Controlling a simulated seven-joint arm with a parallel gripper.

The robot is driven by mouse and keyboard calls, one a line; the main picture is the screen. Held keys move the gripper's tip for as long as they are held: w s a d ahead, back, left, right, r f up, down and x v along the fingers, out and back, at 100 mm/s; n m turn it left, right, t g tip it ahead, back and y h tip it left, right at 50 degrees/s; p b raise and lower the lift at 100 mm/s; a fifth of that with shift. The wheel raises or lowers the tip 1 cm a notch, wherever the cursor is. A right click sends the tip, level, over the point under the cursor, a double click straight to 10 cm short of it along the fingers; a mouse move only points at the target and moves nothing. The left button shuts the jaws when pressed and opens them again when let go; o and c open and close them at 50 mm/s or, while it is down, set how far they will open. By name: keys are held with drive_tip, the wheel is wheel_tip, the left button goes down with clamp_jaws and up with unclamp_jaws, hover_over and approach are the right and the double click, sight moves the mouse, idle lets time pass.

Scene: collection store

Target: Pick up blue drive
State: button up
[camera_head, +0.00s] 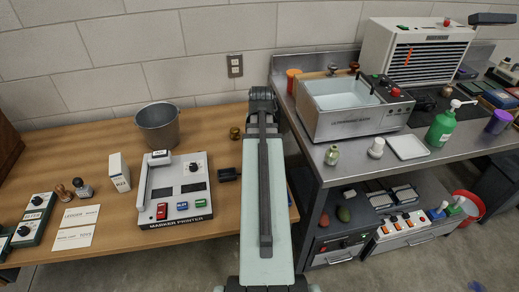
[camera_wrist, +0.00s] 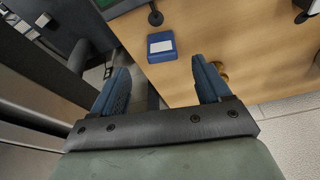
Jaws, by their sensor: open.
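The blue drive (camera_wrist: 161,46) is a small blue block with a white label on its top. In the wrist view it lies on the wooden table near its edge, ahead of my fingers and between their lines. My gripper (camera_wrist: 161,75) is open, with two blue-padded fingers wide apart and nothing between them. The drive is apart from both fingers. In the head view my arm covers the middle of the scene, and I cannot make out the drive or my fingertips there.
A black object (camera_wrist: 155,15) stands close behind the drive. A brass knob (camera_wrist: 222,76) is near the right finger. The marker printer (camera_head: 175,190) and a metal bucket (camera_head: 158,126) stand on the wooden table (camera_head: 115,225). The steel bench (camera_head: 330,172) is close on the right.

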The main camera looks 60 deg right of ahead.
drive_tip(key=shift+w+x, duration=0.15)
drive_tip(key=shift+x, duration=2.1)
drive_tip(key=shift+w+x, duration=0.15)
drive_tip(key=shift+x, duration=2.05)
drive_tip(key=shift+d, duration=0.2)
drive_tip(key=shift+r, duration=0.1)
drive_tip(key=c, duration=1.1)
